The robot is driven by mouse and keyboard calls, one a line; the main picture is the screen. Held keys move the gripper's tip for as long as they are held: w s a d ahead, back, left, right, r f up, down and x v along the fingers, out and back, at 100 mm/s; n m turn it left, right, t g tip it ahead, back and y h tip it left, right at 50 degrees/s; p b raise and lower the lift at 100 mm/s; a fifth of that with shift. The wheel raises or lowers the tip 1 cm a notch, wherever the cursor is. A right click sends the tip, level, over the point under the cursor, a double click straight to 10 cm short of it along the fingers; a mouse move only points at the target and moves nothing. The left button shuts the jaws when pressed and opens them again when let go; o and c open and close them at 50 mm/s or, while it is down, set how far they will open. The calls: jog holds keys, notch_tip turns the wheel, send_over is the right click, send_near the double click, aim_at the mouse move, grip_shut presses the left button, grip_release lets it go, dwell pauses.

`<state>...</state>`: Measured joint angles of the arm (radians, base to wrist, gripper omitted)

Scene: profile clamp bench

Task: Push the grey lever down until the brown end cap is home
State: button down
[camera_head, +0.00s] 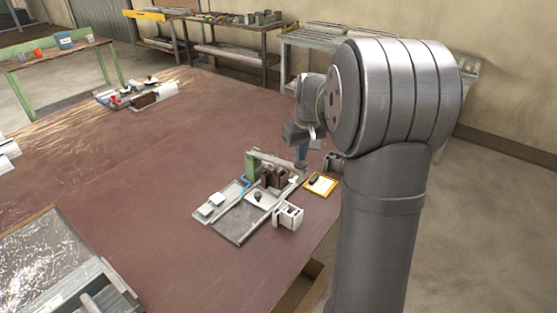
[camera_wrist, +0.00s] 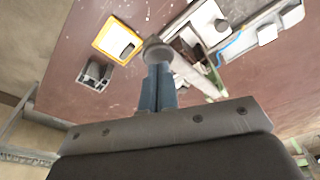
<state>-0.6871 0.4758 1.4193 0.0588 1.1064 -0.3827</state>
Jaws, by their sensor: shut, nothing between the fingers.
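The grey lever (camera_head: 274,159) runs from a green post (camera_head: 250,166) to the right across the top of the clamp fixture. In the wrist view the lever (camera_wrist: 197,75) is a pale bar just right of my fingers. The brown end cap (camera_head: 274,178) appears as a brown block below the lever, partly hidden by it; I cannot tell how it is seated. My gripper (camera_head: 301,165) has blue fingers, shut and empty, pointing down near the lever's right end. The fingers (camera_wrist: 157,60) also show in the wrist view. Whether they touch the lever is unclear.
A yellow-framed tray (camera_head: 321,185) lies right of the fixture, and a white-grey block (camera_head: 288,215) stands in front. A grey tray (camera_head: 237,222) with small parts lies to the left.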

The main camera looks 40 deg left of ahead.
aim_at(300, 164)
jog(key=shift+f, duration=1.65)
jog(key=shift+r, duration=4.3)
jog(key=shift+f, duration=3.15)
